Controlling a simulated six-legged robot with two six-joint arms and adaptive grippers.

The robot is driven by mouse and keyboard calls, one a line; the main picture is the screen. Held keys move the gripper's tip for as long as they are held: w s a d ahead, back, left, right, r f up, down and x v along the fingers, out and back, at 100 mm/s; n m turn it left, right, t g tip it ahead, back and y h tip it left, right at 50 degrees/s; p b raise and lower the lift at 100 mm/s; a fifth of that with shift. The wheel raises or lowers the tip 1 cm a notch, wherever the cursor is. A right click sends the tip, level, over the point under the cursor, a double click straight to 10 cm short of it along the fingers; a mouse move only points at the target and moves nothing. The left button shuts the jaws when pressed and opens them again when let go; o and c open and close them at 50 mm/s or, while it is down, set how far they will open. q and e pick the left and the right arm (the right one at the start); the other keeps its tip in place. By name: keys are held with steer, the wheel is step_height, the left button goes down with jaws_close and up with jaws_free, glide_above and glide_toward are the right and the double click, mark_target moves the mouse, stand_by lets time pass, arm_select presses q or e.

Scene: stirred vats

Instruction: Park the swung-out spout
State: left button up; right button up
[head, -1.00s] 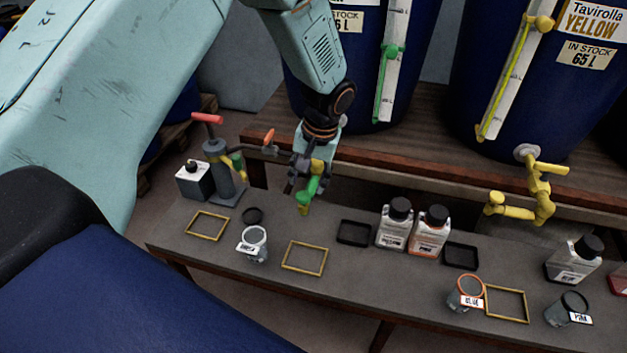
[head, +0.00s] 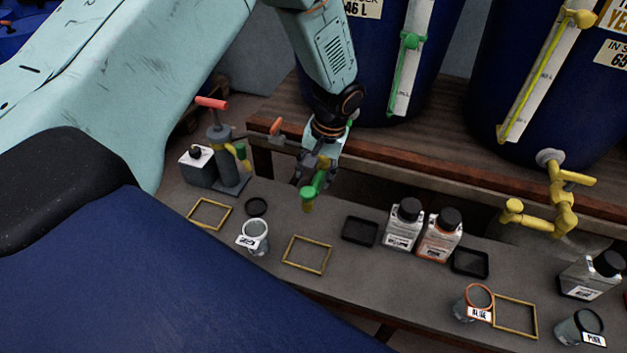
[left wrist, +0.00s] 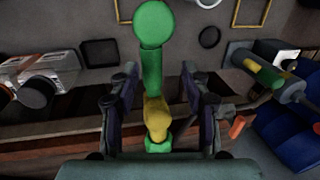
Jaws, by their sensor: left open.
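A green spout with a yellow part (head: 312,192) juts out over the bench in front of the green-gauge vat (head: 382,70). My left gripper (head: 320,164) is at this spout, jaws open, with its fingers partly covering the spout in the head view. In the left wrist view the spout (left wrist: 151,70) runs between the two parted fingers, with gaps visible on both sides. Its round green end (left wrist: 154,25) reaches beyond the fingertips. A yellow spout (head: 540,214) on the right vat (head: 535,80) bends to the left over the bench. My right gripper is not in view.
A red-handled pump (head: 220,150) stands left of the gripper.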

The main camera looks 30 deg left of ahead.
mark_target(319, 184)
arm_select(q)
steer(key=shift+w+d+f, duration=0.2)
steer(key=shift+d+f, duration=0.15)
steer(key=shift+f, duration=0.3)
steer(key=shift+w+d+f, duration=0.15)
steer(key=shift+d+f, duration=0.2)
steer(key=shift+f, duration=0.25)
steer(key=shift+a+f, duration=0.1)
steer(key=shift+s+a, duration=0.3)
steer(key=shift+a, duration=0.3)
steer(key=shift+w+d, duration=0.2)
steer(key=shift+d, duration=0.3)
steer(key=c, duration=0.3)
steer(key=shift+c, duration=1)
steer(key=shift+s+a, duration=0.1)
steer(key=shift+a, duration=0.2)
steer(key=shift+c, duration=2.2)
steer(key=shift+d, duration=0.15)
jaws_close()
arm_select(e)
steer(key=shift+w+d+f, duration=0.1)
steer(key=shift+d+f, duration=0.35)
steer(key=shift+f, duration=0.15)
